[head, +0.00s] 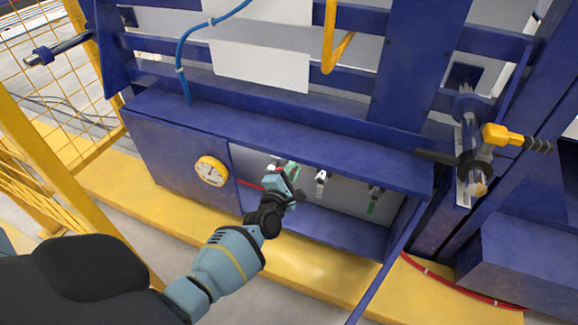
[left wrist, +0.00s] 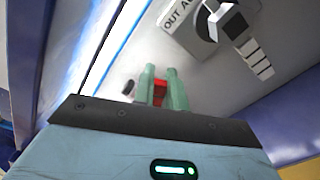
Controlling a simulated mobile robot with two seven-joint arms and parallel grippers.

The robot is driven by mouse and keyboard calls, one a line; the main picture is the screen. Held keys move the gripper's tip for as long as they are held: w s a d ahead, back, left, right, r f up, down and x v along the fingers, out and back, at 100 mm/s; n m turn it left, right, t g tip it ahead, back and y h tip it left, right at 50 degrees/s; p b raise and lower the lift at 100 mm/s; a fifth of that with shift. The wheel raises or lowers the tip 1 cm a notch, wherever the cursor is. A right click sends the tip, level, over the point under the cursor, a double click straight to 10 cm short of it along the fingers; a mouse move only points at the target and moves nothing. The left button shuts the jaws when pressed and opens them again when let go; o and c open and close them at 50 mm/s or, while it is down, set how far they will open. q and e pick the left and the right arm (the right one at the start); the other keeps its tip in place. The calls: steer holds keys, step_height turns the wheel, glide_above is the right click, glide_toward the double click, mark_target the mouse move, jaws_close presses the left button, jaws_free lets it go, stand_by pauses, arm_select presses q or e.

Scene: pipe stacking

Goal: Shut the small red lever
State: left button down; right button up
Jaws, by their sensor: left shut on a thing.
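My left gripper (head: 291,172) reaches into the open recess of the blue cabinet. In the left wrist view its two pale green fingers (left wrist: 162,88) are closed around the small red lever (left wrist: 160,93). Only a bit of red shows between the fingers; the rest of the lever is hidden, so I cannot tell its angle. In the head view the fingers and hand cover most of the lever. My right gripper is not in view.
A round gauge (head: 211,171) is on the cabinet front at left. The cabinet's top ledge (head: 290,133) overhangs the recess. A yellow-handled valve (head: 503,135) stands at far right.

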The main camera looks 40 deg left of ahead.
arm_select(q)
steer(key=shift+d+f+m+b, duration=0.2)
steer(key=shift+f+m+b, duration=0.2)
steer(key=shift+f+m, duration=0.7)
steer(key=shift+d+f+m+b, duration=0.15)
steer(key=shift+f+m+b, duration=0.4)
steer(key=shift+m, duration=0.85)
steer(key=shift+f, duration=0.15)
steer(key=c, duration=1.4)
jaws_free()
steer(key=shift+c, duration=0.2)
